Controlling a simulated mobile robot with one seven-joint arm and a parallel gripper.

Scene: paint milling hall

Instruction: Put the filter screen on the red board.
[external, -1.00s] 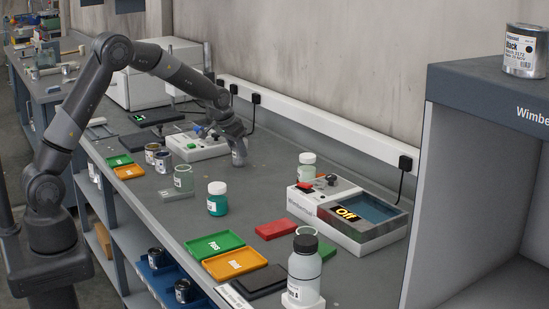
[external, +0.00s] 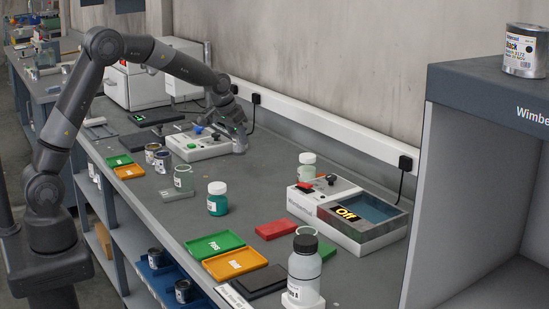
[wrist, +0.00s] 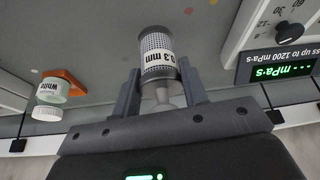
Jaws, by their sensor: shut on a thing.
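The filter screen (wrist: 158,42) is a small cylinder with a grey mesh and a white band marked 0.3 mm. My gripper (wrist: 160,72) is shut on it in the wrist view, one finger on each side. In the external view my gripper (external: 240,143) is at the far part of the bench, just right of a white instrument, and mostly hides the screen. I cannot tell how far the screen is above the bench. A flat red board (external: 277,229) lies on the bench nearer the camera, right of the green tray, with nothing on it.
A white-lidded jar (external: 307,165) stands behind the Wimberton unit (external: 340,215). A teal jar (external: 217,198), a green tray (external: 215,245), an orange tray (external: 234,265) and a black-capped bottle (external: 304,268) surround the middle bench. The white instrument (external: 197,144) is close to my gripper.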

